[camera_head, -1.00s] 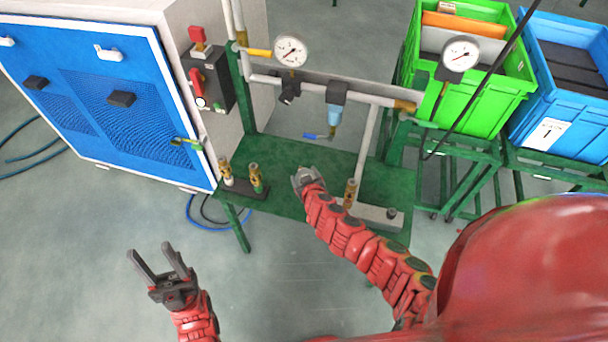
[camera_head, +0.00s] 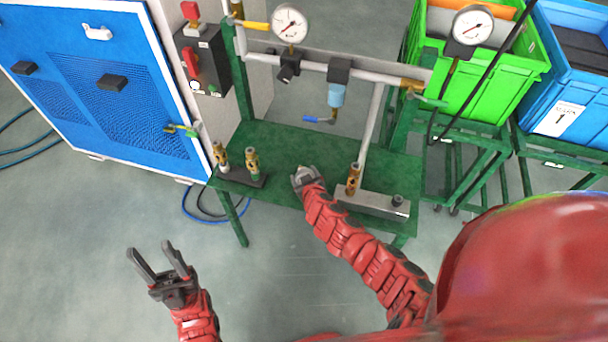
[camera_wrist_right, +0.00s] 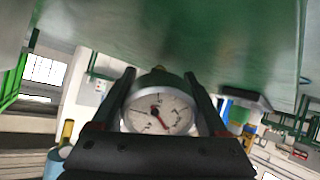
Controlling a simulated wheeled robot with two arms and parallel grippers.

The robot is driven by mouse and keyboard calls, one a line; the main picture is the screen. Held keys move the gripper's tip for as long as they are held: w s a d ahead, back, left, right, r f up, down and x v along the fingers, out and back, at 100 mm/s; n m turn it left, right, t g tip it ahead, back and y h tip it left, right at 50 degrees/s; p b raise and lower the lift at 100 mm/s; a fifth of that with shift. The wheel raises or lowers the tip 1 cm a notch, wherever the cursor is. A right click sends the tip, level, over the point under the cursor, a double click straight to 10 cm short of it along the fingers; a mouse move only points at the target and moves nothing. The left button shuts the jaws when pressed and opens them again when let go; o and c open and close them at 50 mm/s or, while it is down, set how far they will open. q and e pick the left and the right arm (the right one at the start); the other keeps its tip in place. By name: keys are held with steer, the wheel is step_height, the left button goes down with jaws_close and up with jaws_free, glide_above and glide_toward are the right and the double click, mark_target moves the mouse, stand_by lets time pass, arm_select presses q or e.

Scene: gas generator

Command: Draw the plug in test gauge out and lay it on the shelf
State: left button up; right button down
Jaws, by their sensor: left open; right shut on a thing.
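My right gripper (camera_head: 306,178) is over the green shelf (camera_head: 285,147) in the head view. In the right wrist view its fingers (camera_wrist_right: 165,95) are shut on a round gauge (camera_wrist_right: 158,112) with a white dial and red needle. The gauge is mostly hidden by the gripper in the head view. I cannot tell whether it touches the shelf. My left gripper (camera_head: 160,264) is open and empty, low at the left, in front of the stand and away from it.
Two brass fittings (camera_head: 252,161) stand on the shelf's left. Another brass fitting (camera_head: 353,178) stands on a grey block right of my right gripper. A pipe with a dial gauge (camera_head: 290,23) and blue filter (camera_head: 336,95) runs behind. Another gauge (camera_head: 473,26) hangs near the green crate (camera_head: 480,95).

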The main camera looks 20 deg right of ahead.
jaws_free()
steer(key=v, duration=1.7)
steer(key=shift+r, duration=0.25)
steer(key=shift+a, duration=0.1)
